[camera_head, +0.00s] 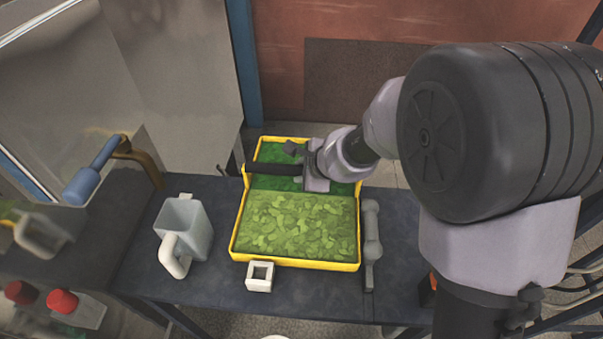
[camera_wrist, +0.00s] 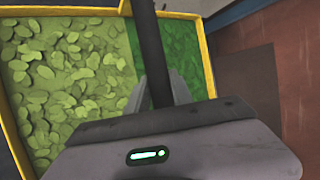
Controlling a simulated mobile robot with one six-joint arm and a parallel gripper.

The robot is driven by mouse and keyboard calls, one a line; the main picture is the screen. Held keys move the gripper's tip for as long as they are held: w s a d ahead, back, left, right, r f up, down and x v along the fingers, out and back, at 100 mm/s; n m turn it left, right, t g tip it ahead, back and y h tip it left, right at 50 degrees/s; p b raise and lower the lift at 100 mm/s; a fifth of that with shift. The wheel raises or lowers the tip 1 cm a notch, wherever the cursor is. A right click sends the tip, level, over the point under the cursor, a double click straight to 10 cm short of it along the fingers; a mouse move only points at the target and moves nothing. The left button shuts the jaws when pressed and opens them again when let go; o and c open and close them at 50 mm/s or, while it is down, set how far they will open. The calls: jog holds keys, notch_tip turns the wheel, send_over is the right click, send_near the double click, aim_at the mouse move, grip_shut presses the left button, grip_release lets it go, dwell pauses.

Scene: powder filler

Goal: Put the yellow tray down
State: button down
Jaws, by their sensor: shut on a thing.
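The yellow tray (camera_head: 232,247) is a rectangular tray with a yellow rim, filled with leaf-like green pieces, light in the near part and darker in the far part. Its near part lies over the dark table; its far part reaches past the table's far edge. I cannot tell whether it touches the table. My gripper (camera_head: 303,170) is above the far part, shut on a black bar that looks like the tray's handle. In the wrist view the bar passes between the fingers (camera_wrist: 163,92), with the tray's yellow rim (camera_wrist: 205,50) beyond. The fingertips are partly hidden.
The dark table (camera_head: 210,290) also bears a whitish jug (camera_head: 190,225) left of the tray, a white square ring (camera_head: 260,277) at its front edge, and a grey tool (camera_head: 370,240) close on its right. Red-capped bottles (camera_head: 62,301) stand at lower left.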

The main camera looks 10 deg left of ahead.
jog(key=c, duration=1.6)
grip_release()
jog(key=shift+f, duration=0.15)
jog(key=o, duration=0.5)
